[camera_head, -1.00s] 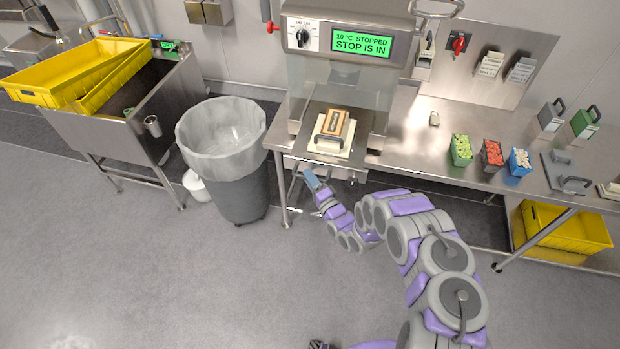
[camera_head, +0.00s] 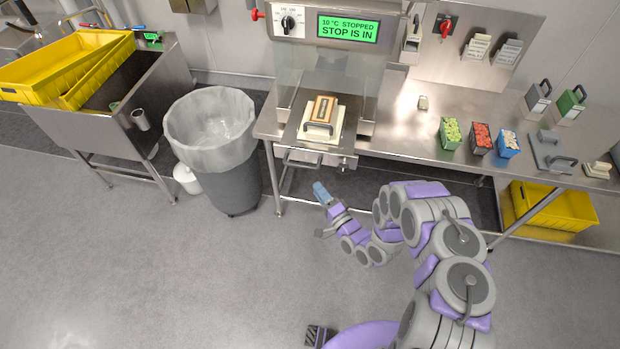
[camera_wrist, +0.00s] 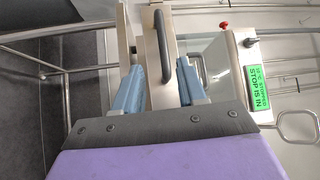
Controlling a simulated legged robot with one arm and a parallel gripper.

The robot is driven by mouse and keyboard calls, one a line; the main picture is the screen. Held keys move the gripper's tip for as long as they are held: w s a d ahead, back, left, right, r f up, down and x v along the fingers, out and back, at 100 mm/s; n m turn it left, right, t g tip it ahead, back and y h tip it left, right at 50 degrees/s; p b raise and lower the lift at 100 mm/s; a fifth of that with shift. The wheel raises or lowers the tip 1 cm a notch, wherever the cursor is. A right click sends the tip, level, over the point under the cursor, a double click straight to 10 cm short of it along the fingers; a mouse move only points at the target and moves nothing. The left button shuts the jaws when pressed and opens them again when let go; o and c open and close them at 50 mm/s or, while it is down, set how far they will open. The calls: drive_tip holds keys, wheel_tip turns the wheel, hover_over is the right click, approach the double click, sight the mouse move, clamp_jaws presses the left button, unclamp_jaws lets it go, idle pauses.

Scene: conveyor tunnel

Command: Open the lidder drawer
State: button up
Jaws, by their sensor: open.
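The lidder is the steel machine with a lit green screen (camera_head: 347,28) reading "STOP IS IN". Its drawer (camera_head: 323,157) is at the front edge of the bench, with a grey bar handle (camera_head: 303,163) on its front. A brown-topped block on pale plates (camera_head: 321,116) sits above it. My gripper (camera_head: 322,193) is open and empty, below and slightly right of the handle, with a gap between them. In the wrist view a dark grey bar handle (camera_wrist: 163,45) shows between the two blue fingertips (camera_wrist: 158,83); the depth between them is hard to tell.
A lined grey bin (camera_head: 213,150) stands left of the lidder, beside a steel sink with yellow crates (camera_head: 66,66). Green, red and blue tubs (camera_head: 480,138) are on the bench to the right. A yellow crate (camera_head: 551,208) is under the bench.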

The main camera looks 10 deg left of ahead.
drive_tip(key=shift+v, duration=2.8)
drive_tip(key=shift+w, duration=0.1)
